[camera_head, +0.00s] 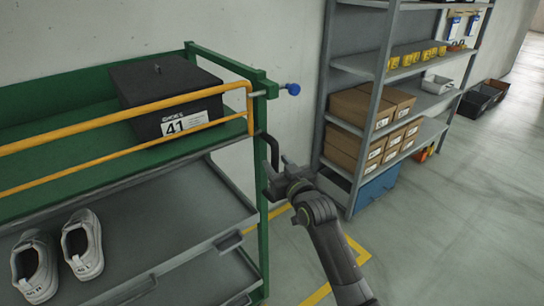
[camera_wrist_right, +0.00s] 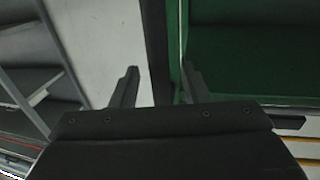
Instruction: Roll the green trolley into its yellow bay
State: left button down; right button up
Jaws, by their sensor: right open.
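The green trolley (camera_head: 263,240) fills the left of the head view, with a green top deck, yellow rails and grey sloping shelves; its wheels are out of view. A black handle (camera_head: 272,152) bends out from its right end post. My right gripper (camera_head: 284,178) is open beside the handle's lower end. In the right wrist view, a dark upright bar (camera_wrist_right: 156,45) appears between the spread fingers, with the green panel to its right; I cannot tell whether they touch it. Yellow floor lines (camera_head: 357,250) show around my right arm, partly hidden. My left gripper is out of view.
A black shoebox (camera_head: 168,97) marked 41 sits on the trolley's top deck, and white shoes (camera_head: 83,245) on a shelf below. A grey rack (camera_head: 382,75) with brown cartons (camera_head: 362,107) stands to the right against the wall. The floor (camera_head: 460,220) at right is clear.

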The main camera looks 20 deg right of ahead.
jog(key=shift+w+a, duration=0.15)
jog(key=shift+w, duration=0.8)
jog(key=shift+w+a, duration=0.1)
jog(key=shift+w, duration=0.85)
jog(key=shift+c, duration=0.3)
grip_shut()
